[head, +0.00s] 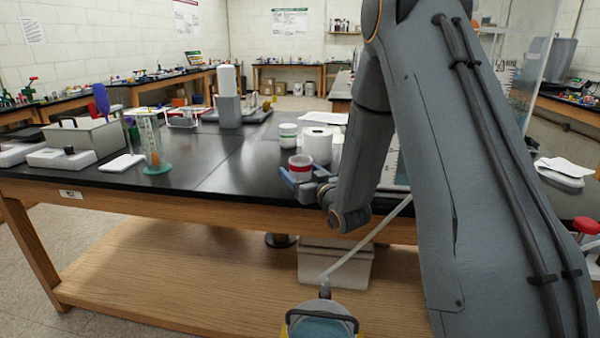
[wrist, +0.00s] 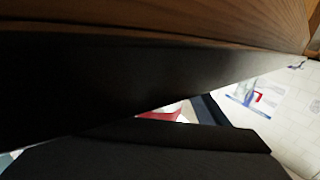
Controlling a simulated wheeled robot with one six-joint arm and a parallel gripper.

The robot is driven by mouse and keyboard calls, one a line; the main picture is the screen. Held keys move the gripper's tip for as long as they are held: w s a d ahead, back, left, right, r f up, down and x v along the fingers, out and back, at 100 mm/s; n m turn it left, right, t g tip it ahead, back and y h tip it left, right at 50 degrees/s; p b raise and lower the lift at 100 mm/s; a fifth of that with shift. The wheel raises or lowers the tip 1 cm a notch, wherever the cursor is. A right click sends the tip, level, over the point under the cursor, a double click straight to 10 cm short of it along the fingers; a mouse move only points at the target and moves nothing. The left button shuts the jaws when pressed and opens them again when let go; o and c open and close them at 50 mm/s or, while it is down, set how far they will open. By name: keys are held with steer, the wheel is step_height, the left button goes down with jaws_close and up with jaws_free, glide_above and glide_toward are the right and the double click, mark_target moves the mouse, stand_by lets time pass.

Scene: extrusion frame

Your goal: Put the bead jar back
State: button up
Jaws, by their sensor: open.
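A small white jar with a red band (head: 300,166) stands upright near the front edge of the black bench top (head: 215,170). It appears to be the bead jar, but I cannot make out beads in it. My gripper (head: 301,180) is open at bench height, with its blue-grey fingers low beside and in front of this jar. Contact cannot be made out. In the wrist view a sliver of red and white (wrist: 165,112) shows between dark shapes, and most of the jar is hidden. A second jar, white with green (head: 288,136), stands just behind.
A white roll (head: 318,145) stands close behind the red-banded jar. A cylinder with a green base (head: 152,145), a grey bin (head: 85,137) and a white block (head: 122,163) are at the left. The bench's middle is clear. A bin (head: 335,262) sits on the lower shelf.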

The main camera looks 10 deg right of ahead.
steer(key=shift+r, duration=0.2)
steer(key=b+v, duration=0.1)
steer(key=v, duration=1.1)
steer(key=shift+b, duration=0.35)
steer(key=shift+s+f, duration=0.1)
steer(key=shift+f, duration=0.05)
